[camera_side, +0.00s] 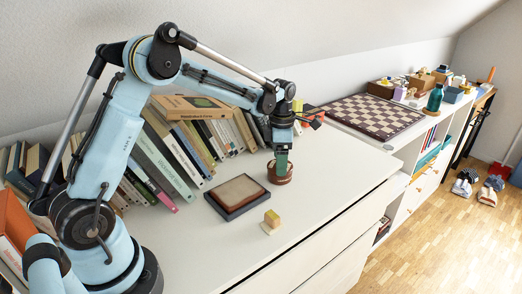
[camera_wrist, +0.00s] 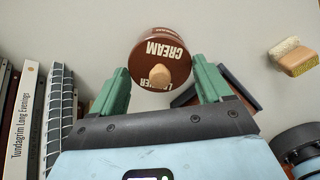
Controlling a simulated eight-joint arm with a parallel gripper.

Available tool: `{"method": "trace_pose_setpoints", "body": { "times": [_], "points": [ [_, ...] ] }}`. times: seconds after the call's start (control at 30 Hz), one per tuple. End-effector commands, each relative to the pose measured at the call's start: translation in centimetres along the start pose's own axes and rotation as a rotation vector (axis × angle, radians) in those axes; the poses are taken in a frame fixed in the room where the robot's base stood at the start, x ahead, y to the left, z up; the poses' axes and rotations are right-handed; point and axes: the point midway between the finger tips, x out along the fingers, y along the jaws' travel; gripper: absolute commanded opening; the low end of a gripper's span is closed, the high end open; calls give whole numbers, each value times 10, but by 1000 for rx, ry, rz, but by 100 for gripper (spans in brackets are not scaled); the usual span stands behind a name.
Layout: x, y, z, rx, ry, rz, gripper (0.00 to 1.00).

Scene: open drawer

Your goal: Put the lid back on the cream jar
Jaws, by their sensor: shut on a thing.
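In the wrist view a round brown lid (camera_wrist: 146,62) with cream lettering "CREAM" and a pale wooden knob faces me. It sits between the green fingertips of my gripper (camera_wrist: 163,80), one on each side, and the jaws are shut on it. In the side view my gripper (camera_side: 282,160) points straight down at the brown cream jar (camera_side: 280,179), which stands upright on the white top behind the dark tray. Lid and fingers are at the jar's top there.
A dark tray (camera_side: 227,213) with a tan leather panel lies in front of the jar. Books (camera_side: 163,157) line the wall. A chessboard (camera_side: 367,117) lies beyond.

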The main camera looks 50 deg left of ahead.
Motion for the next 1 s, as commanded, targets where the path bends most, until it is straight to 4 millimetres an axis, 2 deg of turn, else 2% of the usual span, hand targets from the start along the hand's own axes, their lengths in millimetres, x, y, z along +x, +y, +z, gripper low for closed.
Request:
{"method": "trace_pose_setpoints", "body": {
  "times": [0.23,0.27,0.4,0.77,1.0],
  "points": [
    [0,0,0,0,0,0,49],
    [0,0,0,0,0,0,81],
    [0,0,0,0,0,0,100],
    [-1,0,0,0,0,0,100],
    [-12,0,0,0,0,0,100]
  ]
}}
